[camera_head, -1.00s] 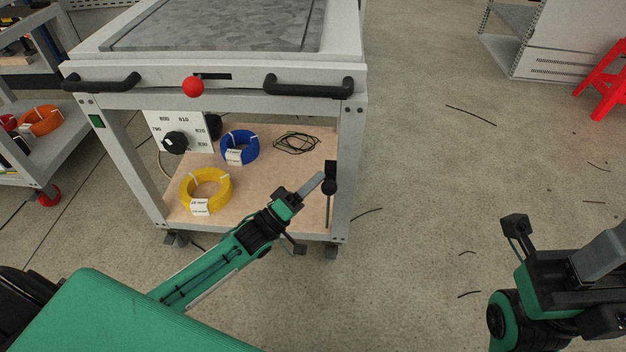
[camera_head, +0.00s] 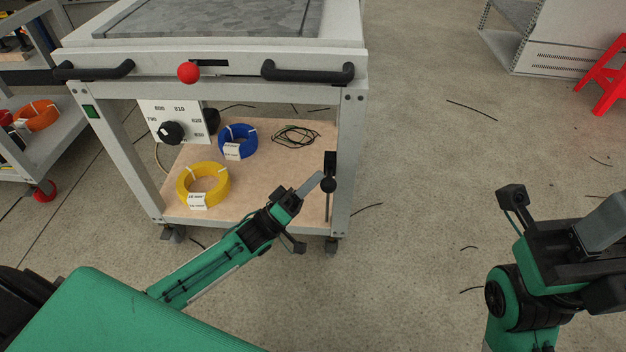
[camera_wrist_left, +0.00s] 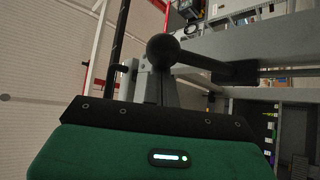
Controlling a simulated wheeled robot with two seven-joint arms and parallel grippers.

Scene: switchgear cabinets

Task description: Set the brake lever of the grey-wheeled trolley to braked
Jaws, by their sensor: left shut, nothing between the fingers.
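The grey-wheeled trolley (camera_head: 350,120) stands in the middle of the head view, with dark grey castors (camera_head: 331,244) below. The brake lever (camera_head: 329,185), a thin rod with a black ball knob, stands at its front right leg. The ball also shows close up in the left wrist view (camera_wrist_left: 163,50), just beyond my gripper's edge. My left gripper (camera_head: 314,181) is shut and empty, its tip just left of the ball; I cannot tell whether they touch. My right gripper (camera_head: 602,226) is at the right edge, its fingertips not clear.
The trolley carries yellow (camera_head: 203,184) and blue (camera_head: 238,141) cable coils and a dial plate (camera_head: 170,120). A red ball knob (camera_head: 188,72) sits between its black handles. Another trolley (camera_head: 50,140) with a red wheel stands left. Floor to the right is open, with cable scraps.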

